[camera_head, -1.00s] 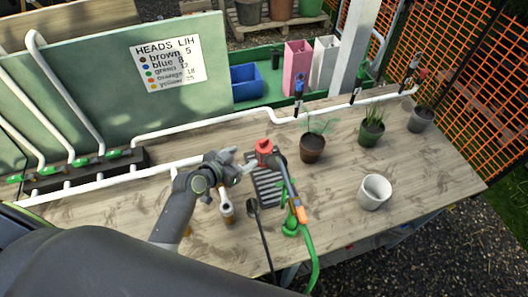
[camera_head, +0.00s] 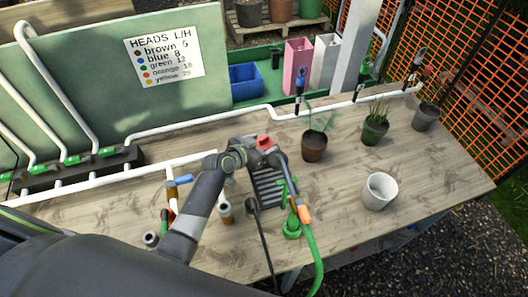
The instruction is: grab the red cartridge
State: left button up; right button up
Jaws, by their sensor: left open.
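The red cartridge (camera_head: 264,142) stands at the back end of a dark ribbed tray (camera_head: 268,190) on the wooden bench, with only its upper part showing. My left gripper (camera_head: 265,154) is open and right at the cartridge, on its near side, and hides its lower part. I cannot tell whether the fingers touch it. My right gripper is not in view.
A green hose with an orange connector (camera_head: 304,214) runs along the right of the tray. Potted plants (camera_head: 314,148) and a white pot (camera_head: 379,191) stand to the right. White pipe (camera_head: 200,125) crosses behind.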

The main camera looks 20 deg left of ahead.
pick_arm(q)
jog(key=shift+r, duration=0.1)
jog(key=shift+s, duration=0.1)
jog(key=shift+c, duration=1.2)
jog(key=c, duration=0.5)
